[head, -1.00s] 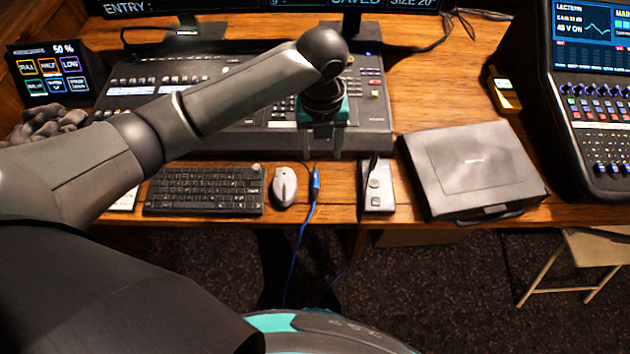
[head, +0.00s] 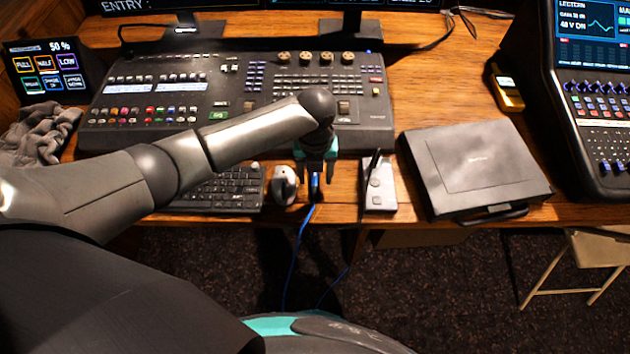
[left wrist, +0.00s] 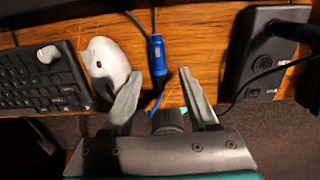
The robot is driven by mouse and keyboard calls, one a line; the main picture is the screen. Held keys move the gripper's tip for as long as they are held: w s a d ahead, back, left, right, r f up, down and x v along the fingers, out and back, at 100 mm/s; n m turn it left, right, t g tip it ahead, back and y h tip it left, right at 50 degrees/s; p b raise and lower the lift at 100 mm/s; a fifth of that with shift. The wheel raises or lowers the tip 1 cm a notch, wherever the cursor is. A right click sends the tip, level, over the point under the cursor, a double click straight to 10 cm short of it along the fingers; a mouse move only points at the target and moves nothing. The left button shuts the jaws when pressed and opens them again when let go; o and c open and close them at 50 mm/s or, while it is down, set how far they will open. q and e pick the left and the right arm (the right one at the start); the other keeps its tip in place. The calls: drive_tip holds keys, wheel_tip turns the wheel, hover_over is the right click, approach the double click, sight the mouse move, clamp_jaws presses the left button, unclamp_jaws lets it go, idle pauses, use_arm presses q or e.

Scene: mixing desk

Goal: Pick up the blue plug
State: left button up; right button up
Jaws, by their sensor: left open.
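The blue plug (head: 315,187) lies on the wooden desk near its front edge, with a blue cable hanging off the edge. It also shows in the left wrist view (left wrist: 157,55), upright in the picture, with a dark cable end above it. My left gripper (head: 316,178) is open above the plug, one finger on each side in the head view. In the left wrist view its fingertips (left wrist: 160,78) are spread and empty, with the plug just beyond them, roughly centred. My right gripper is not in view.
A grey mouse (head: 284,185) and a keyboard (head: 215,192) lie left of the plug. A small box with an antenna (head: 379,186) stands close on the right. A black case (head: 478,165) lies further right, and the mixing desk (head: 235,95) is behind.

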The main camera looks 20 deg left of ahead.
sight(315, 183)
use_arm(q)
wheel_tip(315, 183, down, 3)
drive_tip(key=shift+r, duration=0.2)
clamp_jaws()
idle(0.4)
idle(0.7)
